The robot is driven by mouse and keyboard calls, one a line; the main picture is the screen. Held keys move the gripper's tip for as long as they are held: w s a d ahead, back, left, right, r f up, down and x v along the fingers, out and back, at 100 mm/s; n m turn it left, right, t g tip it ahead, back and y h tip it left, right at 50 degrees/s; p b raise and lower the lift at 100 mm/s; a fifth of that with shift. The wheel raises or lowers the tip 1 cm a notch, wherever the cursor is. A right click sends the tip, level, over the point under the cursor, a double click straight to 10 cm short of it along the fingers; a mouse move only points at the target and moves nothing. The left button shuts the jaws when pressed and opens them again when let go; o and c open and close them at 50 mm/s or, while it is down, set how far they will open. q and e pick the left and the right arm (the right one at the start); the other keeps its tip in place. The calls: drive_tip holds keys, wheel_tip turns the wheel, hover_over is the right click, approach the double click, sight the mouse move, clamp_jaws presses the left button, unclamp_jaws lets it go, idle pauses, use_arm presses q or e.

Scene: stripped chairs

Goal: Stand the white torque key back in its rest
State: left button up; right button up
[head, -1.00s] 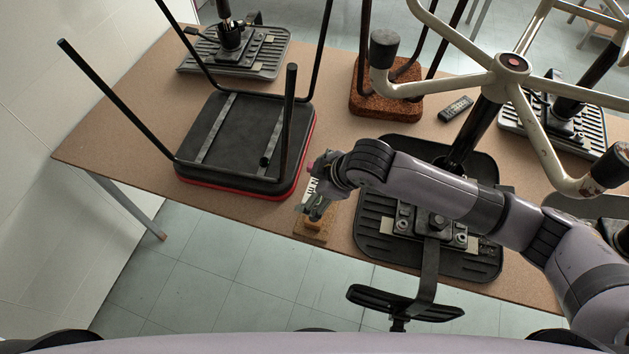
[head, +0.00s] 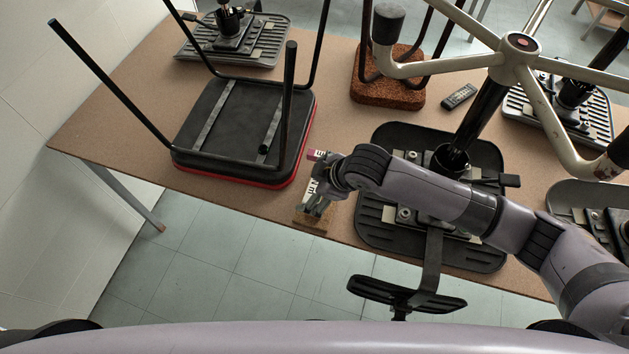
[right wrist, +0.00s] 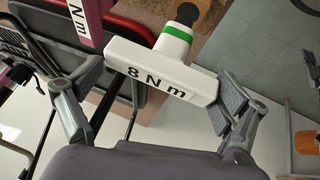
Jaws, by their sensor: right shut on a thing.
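The white torque key (head: 312,188) has a T-handle marked "8 N m" and a green band on its short neck. In the right wrist view its handle (right wrist: 165,75) lies between the fingers of my right gripper (right wrist: 158,92), which is shut on it. In the head view my right gripper (head: 318,200) is just over the small wooden rest (head: 310,221) at the table's front edge. The wooden part (right wrist: 203,12) beyond the neck shows at the top of the wrist view. I cannot tell whether the key's shaft is in a hole. My left gripper is not in view.
A maroon key (head: 318,155) marked "N m" stands close beside the white one. An upturned black and red chair seat (head: 235,135) is to the left. A black chair part (head: 385,215) lies right, under my arm. White chair legs (head: 450,65) rise behind.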

idle(0.4)
drive_tip(key=shift+r+p, duration=0.1)
drive_tip(key=shift+p, duration=0.3)
drive_tip(key=shift+p, duration=0.35)
idle(0.4)
drive_tip(key=shift+f, duration=0.2)
drive_tip(key=shift+f+b, duration=1)
drive_tip(key=shift+f, duration=0.85)
drive_tip(key=o, duration=1.6)
drive_tip(key=shift+o, duration=0.3)
drive_tip(key=shift+r, duration=0.1)
